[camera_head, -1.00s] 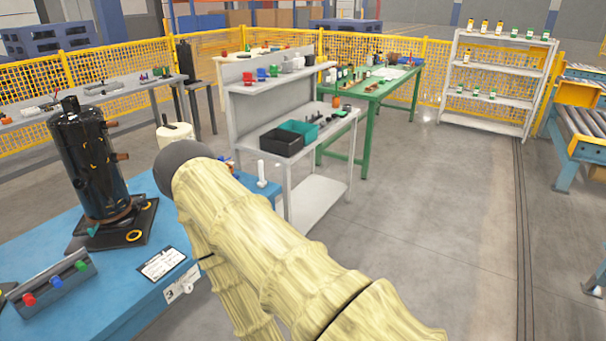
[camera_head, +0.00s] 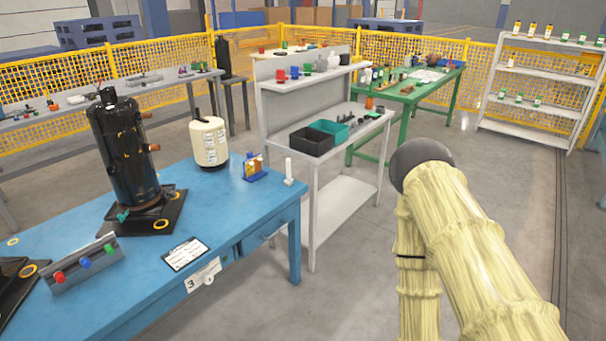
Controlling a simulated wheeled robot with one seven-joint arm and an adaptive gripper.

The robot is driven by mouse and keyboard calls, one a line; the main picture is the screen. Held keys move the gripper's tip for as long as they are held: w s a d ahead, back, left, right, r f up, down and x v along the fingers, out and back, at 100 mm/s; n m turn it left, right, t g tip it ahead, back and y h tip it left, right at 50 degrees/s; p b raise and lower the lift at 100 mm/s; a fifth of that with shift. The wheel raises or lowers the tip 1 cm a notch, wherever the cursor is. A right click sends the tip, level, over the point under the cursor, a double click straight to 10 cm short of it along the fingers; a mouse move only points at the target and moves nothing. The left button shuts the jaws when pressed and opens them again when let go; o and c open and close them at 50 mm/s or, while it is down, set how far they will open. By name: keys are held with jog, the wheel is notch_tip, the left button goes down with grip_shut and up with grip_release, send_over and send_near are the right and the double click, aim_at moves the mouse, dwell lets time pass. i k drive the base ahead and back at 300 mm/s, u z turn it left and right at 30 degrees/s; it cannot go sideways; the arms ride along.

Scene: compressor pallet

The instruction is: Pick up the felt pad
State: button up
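I cannot make out a felt pad for certain in the head view. A black compressor (camera_head: 122,155) stands upright on a dark base plate (camera_head: 165,217) with yellow rings, on the blue table (camera_head: 235,212) at the left. My arm, in a pale yellow ribbed cover, rises at the lower right, clear of the blue table. My gripper is not in view, so its fingers and anything in them are hidden.
The blue table also bears a cream canister (camera_head: 209,146), a button box (camera_head: 84,264) and a card (camera_head: 186,253). Behind are a grey workbench (camera_head: 335,190) with a black bin (camera_head: 311,142) and teal bin (camera_head: 330,128), a green table (camera_head: 450,88) and a shelf rack (camera_head: 530,95). Floor is clear at right.

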aim_at(289, 181)
jog(key=u, duration=0.25)
jog(key=i, duration=0.7)
jog(key=u, duration=0.6)
